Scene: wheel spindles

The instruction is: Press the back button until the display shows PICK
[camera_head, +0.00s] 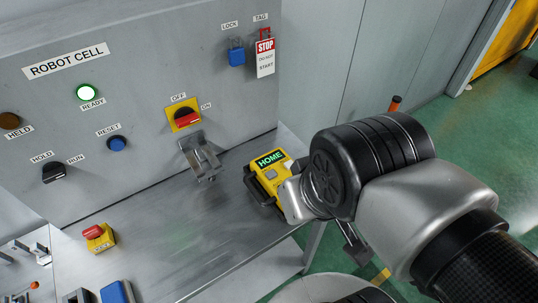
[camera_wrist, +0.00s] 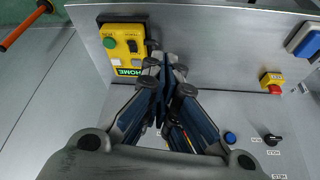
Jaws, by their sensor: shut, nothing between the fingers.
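A yellow pendant (camera_head: 268,178) with a dark rim lies on the grey shelf, and its display (camera_head: 270,159) reads HOME in green. The pendant (camera_wrist: 122,50) also shows in the wrist view, with the display (camera_wrist: 127,72) at its lower end, a green button (camera_wrist: 109,43), a pale button (camera_wrist: 114,61) and a dark button (camera_wrist: 132,46). I cannot read which is the back button. My gripper (camera_wrist: 165,62) is shut and empty, its fingertips just right of the pendant in the wrist view. Contact cannot be told. In the head view my wrist hides the fingers and part of the pendant.
A grey panel behind carries a lit READY lamp (camera_head: 86,92), a blue RESET button (camera_head: 117,143) and a red rotary switch (camera_head: 187,118). An empty metal bracket (camera_head: 200,157) stands out beside the pendant. A red emergency stop (camera_head: 97,236) sits at left. The shelf between is clear.

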